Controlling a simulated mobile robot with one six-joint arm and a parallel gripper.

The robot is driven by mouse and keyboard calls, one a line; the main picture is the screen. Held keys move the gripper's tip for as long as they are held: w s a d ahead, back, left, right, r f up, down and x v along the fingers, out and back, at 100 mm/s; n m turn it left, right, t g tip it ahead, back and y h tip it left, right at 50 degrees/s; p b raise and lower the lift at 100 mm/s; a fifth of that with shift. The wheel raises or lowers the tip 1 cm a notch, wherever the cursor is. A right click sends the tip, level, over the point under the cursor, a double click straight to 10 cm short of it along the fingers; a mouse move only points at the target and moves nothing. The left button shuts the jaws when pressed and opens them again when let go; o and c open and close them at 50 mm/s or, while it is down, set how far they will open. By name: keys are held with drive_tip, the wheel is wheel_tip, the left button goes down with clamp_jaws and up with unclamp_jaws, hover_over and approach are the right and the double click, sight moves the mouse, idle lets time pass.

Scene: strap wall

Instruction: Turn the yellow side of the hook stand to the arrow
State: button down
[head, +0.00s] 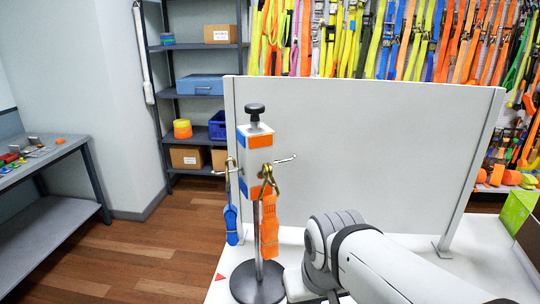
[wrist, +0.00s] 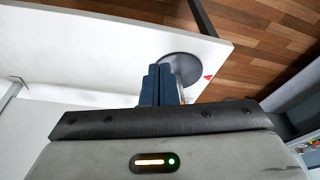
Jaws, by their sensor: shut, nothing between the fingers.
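The hook stand (head: 257,172) stands upright on a round dark base (head: 257,284), left of centre in the head view. Its white head carries a blue patch on the left face and orange patches on the right face; no yellow side shows. The red arrow (head: 219,277) lies on the tabletop left of the base. In the wrist view, my gripper (wrist: 159,70) has its blue fingers together and empty, overlapping the base (wrist: 182,69); the arrow (wrist: 208,77) shows beyond.
A white panel (head: 365,165) stands upright behind the stand. The white tabletop (head: 215,294) has its left edge close beside the base. A workbench (head: 50,155) and shelves (head: 205,95) stand farther off, with wooden floor between. A green box (head: 518,212) is at right.

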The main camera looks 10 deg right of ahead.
drive_tip(key=w+d+r+m+t+y, duration=0.1)
drive_tip(key=w+d+r+m+t, duration=0.15)
drive_tip(key=w+r+m, duration=0.7)
drive_tip(key=w+d+r+m+t+y, duration=0.1)
drive_tip(key=w+d+r+m+t, duration=0.15)
drive_tip(key=w+r+m, duration=0.6)
drive_tip(key=w+a+f+n+p, duration=0.2)
drive_tip(key=w+f+p, duration=0.1)
drive_tip(key=w, duration=0.9)
drive_tip(key=shift+f, duration=0.5)
drive_tip(key=shift+a+n, duration=0.2)
drive_tip(key=shift+n, duration=0.2)
